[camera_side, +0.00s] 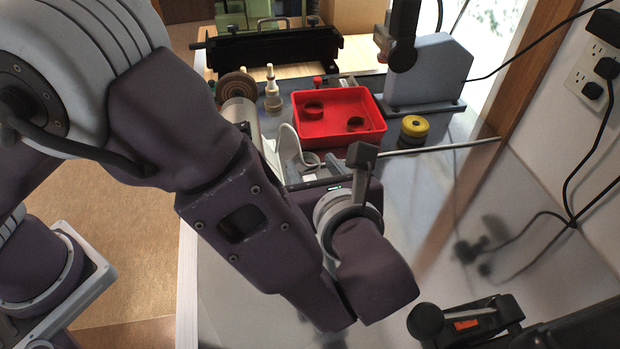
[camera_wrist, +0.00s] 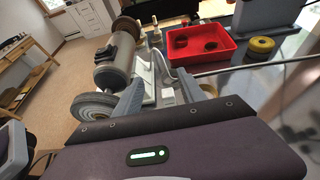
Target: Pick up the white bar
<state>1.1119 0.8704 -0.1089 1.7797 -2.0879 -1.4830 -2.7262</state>
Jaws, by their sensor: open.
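My gripper (camera_wrist: 160,77) shows in the wrist view as two blue-grey fingers standing apart beyond the dark purple hand, with nothing clearly held between them. A pale upright piece (camera_wrist: 148,82) shows between and just beyond the fingers, beside the grinder. In the side view a similar pale piece (camera_side: 289,144) stands left of the red tray. I cannot tell whether this piece is the white bar, as no plain bar shows clearly. In the side view my arm hides much of the bench and most of the gripper's fingers.
A red tray (camera_side: 341,132) holding dark round parts stands on the bench beyond the gripper. Yellow rolls (camera_side: 414,128) lie right of it, near a grey machine (camera_side: 425,75). A bench grinder (camera_wrist: 113,70) stands left. A metal rod (camera_side: 440,146) crosses the bench; its right side is largely clear.

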